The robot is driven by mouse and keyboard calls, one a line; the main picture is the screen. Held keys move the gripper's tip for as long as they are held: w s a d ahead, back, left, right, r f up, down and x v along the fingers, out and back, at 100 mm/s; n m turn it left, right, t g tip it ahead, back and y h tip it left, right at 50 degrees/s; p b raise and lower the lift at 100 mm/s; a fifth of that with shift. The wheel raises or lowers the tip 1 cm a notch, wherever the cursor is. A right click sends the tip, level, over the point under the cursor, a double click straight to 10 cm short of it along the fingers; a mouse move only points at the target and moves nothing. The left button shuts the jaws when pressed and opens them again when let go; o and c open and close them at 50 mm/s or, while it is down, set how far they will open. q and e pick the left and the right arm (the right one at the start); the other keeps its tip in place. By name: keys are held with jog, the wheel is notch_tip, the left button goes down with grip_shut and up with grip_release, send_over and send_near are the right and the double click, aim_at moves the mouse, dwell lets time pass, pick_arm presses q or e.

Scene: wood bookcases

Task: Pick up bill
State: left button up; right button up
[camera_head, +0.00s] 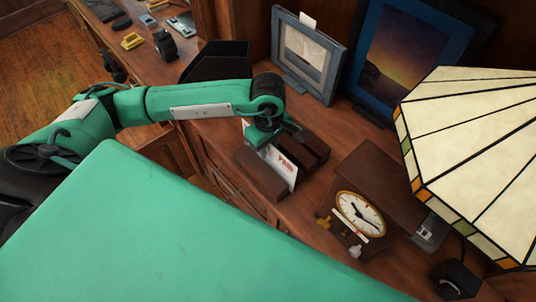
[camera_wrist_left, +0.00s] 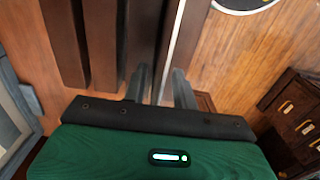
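The bill (camera_head: 282,167) is a white paper with red print. It stands upright in a dark wooden letter holder (camera_head: 263,175) on the wood surface in the head view. In the left wrist view the bill shows edge-on as a thin white strip (camera_wrist_left: 171,48) beside the holder's dark slats (camera_wrist_left: 64,40). My left gripper (camera_wrist_left: 160,86) is at the holder, its two grey fingers apart with the bill's edge between them. A gap shows beside the edge, so the gripper looks open. In the head view its fingers are largely hidden by my arm. My right gripper is not in view.
A clock (camera_head: 358,215) stands right of the holder, near a stained-glass lamp shade (camera_head: 475,140). Two framed pictures, a grey one (camera_head: 283,76) and a blue one (camera_head: 362,85), stand behind. A black organizer (camera_head: 222,60) is at the back left.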

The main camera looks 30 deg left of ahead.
pick_arm(q)
jog(key=shift+c, duration=0.5)
grip_shut()
jog(key=shift+r, duration=0.1)
